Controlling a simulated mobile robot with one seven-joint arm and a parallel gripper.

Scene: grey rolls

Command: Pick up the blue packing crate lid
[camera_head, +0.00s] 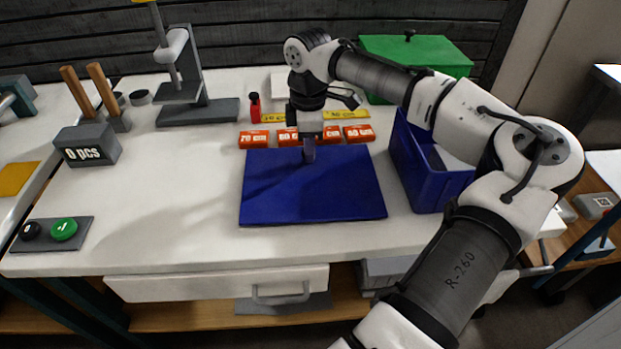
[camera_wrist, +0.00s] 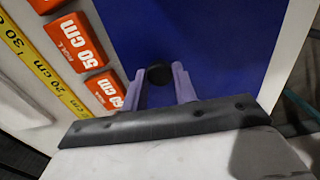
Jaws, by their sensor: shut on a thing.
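The blue packing crate lid (camera_head: 312,195) is a flat blue panel over the middle of the white table, and I cannot tell if it touches the tabletop. It fills much of the wrist view (camera_wrist: 215,40). A round dark knob (camera_wrist: 159,73) shows on it in the wrist view. My gripper (camera_head: 309,155) points down at the lid's far part. Its two fingers (camera_wrist: 160,88) stand on either side of the knob and are shut on it. In the head view the gripper hides the knob.
A blue crate (camera_head: 427,180) stands right of the lid. Several orange labelled blocks (camera_head: 357,133) line its far edge, with yellow rulers (camera_head: 347,113) behind. A green box (camera_head: 420,55) stands at the back. A grey counter (camera_head: 88,147) is at left.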

